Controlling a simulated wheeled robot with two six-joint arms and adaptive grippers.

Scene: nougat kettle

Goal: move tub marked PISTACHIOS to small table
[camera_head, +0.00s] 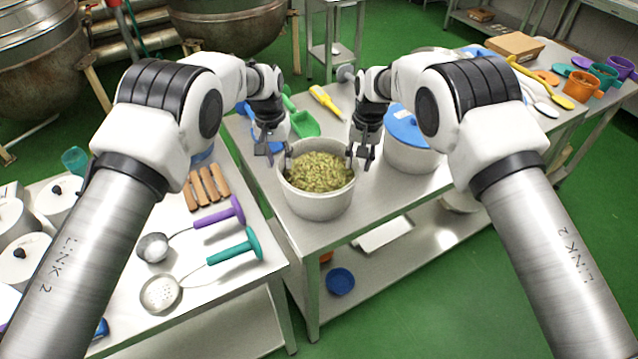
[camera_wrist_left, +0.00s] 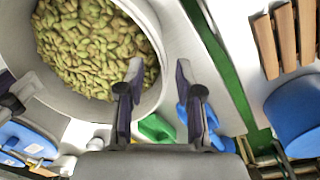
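A white round tub (camera_head: 318,205) filled with green-brown pistachios (camera_head: 318,171) stands upright on the metal table; no marking on it is legible. In the left wrist view the tub (camera_wrist_left: 150,20) fills the upper left. My left gripper (camera_head: 279,158) is open at the tub's left rim. In the left wrist view its fingers (camera_wrist_left: 160,100) are apart, one over the inside and one outside the wall. My right gripper (camera_head: 360,158) is open at the right rim, fingers apart on either side of it. Contact with the wall is unclear. A small metal table (camera_head: 322,50) stands at the back.
A lidded white tub with a blue lid (camera_head: 408,128) stands close on the right. A green scoop (camera_head: 303,123) and yellow tool (camera_head: 326,101) lie behind. The left table holds ladles (camera_head: 155,247) and wooden-handled tools (camera_head: 207,187). Green floor (camera_head: 400,310) is clear in front.

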